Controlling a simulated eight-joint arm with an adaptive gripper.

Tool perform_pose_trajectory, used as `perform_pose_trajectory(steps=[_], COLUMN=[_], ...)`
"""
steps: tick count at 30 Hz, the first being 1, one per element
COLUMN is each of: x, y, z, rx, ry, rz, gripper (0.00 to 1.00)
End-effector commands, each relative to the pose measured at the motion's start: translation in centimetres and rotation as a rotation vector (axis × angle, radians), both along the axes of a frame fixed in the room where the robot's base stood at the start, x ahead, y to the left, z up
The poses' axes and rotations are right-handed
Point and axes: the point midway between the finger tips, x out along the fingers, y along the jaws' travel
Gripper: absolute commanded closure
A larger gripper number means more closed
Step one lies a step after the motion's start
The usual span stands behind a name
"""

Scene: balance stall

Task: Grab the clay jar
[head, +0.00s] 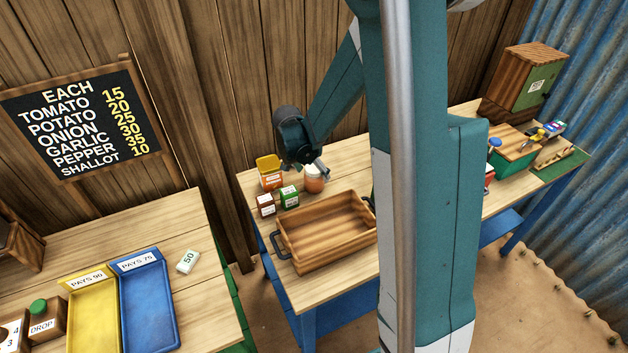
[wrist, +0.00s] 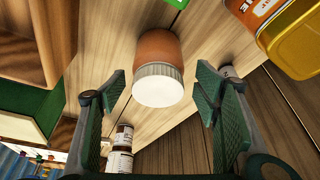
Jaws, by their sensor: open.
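The clay jar (head: 314,184) is a small orange-brown jar with a pale lid. It stands on the wooden table behind the wooden tray. In the wrist view the jar (wrist: 158,46) is at upper centre with its ribbed white lid towards me. My gripper (head: 309,172) is just above and beside it in the head view, pointing down. In the wrist view my gripper's open fingers (wrist: 160,82) stand on either side of the lid, with a gap on each side. Nothing is held.
A yellow-topped orange tin (head: 270,177) stands left of the jar. A brown container (head: 266,205) and a green one (head: 289,197) stand in front of it. The wooden tray (head: 300,262) is nearer. My arm hides the table's middle. A green box (head: 513,153) stands farther right.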

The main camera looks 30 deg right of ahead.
Motion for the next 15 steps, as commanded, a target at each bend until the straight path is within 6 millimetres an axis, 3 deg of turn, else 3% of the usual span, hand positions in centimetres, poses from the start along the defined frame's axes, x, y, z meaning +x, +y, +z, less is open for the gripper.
perform_pose_trajectory(steps=[15], x=[0.6], y=[-1.9], z=[-3.9], rx=[0.000], ry=[0.000], rz=[0.000], gripper=[0.39])
